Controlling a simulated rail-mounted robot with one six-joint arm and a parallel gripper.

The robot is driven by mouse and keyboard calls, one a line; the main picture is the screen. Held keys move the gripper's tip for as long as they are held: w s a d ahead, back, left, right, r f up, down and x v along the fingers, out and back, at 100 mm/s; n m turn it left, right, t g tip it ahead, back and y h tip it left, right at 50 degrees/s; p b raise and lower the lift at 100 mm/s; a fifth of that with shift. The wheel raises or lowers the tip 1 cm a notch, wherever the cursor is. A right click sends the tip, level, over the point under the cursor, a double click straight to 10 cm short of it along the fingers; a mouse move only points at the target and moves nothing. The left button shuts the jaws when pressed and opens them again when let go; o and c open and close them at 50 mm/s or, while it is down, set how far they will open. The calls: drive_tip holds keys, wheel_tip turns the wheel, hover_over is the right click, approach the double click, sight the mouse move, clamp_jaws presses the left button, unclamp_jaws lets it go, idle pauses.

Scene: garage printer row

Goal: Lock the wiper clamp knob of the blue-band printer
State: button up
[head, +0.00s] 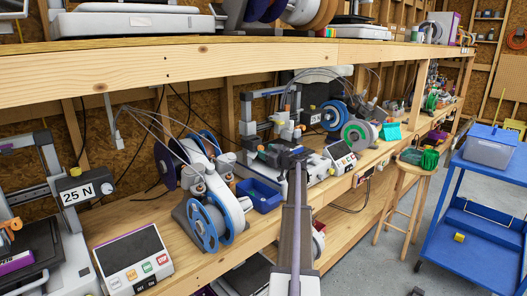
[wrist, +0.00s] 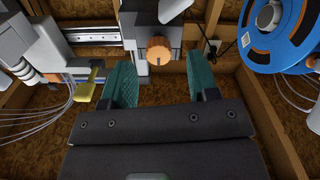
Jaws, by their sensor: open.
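A blue band is not clear on this printer.
A yellow lever (wrist: 90,82) and thin tubes are left of my fingers. A blue spool (wrist: 277,35) is at the right. A blue bin (head: 259,196) and a control panel (head: 341,157) flank my arm on the bench. A shelf (head: 200,68) runs above.

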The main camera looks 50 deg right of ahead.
drive_tip(key=shift+w+d, duration=0.15)
drive_tip(key=shift+w, duration=0.45)
drive_tip(key=shift+w+d, duration=0.15)
drive_tip(key=shift+w, duration=0.45)
drive_tip(key=c, duration=0.9)
drive_tip(key=shift+c, duration=0.2)
